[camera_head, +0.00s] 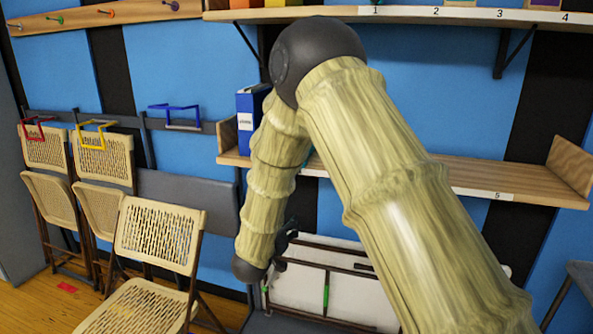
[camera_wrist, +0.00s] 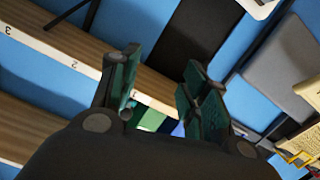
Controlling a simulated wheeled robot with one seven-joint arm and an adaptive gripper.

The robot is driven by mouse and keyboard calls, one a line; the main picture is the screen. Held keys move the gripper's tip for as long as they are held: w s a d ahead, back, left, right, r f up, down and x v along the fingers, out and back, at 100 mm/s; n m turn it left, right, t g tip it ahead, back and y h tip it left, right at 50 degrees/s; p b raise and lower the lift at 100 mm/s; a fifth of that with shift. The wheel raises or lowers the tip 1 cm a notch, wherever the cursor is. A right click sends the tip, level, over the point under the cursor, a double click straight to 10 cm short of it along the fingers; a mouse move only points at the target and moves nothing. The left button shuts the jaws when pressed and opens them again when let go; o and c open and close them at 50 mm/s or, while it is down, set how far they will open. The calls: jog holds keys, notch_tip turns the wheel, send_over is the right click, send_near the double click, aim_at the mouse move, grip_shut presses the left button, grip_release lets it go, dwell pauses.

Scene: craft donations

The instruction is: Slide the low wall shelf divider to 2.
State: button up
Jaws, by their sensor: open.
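The low wall shelf (camera_head: 470,175) runs behind my arm in the head view, with a wooden end at each side and a label 5 near its right end. My arm hides its middle. I cannot make out the divider in either view. In the wrist view, a shelf edge (camera_wrist: 95,72) with labels 3, 2 and 1 runs diagonally to my gripper (camera_wrist: 163,82). My gripper is open, with nothing seen between its fingers. In the head view, my gripper (camera_head: 287,250) is small, dark and partly hidden, below the low shelf.
A blue binder (camera_head: 246,125) stands at the low shelf's left end. An upper shelf (camera_head: 310,14) carries labels 1 to 4 and has dark brackets. Cane chairs (camera_head: 160,237) stand at left. A white rack or table panel (camera_head: 345,290) with dark bars is below my gripper.

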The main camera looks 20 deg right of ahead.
notch_tip(320, 180, up, 13)
jog(key=w+a+m+h, duration=0.1)
jog(key=w+m+h, duration=0.1)
jog(key=m+h, duration=0.1)
jog(key=p+x, duration=0.3)
jog(key=x, duration=0.7)
jog(key=shift+w+d, duration=0.25)
jog(key=shift+w, duration=0.05)
grip_shut()
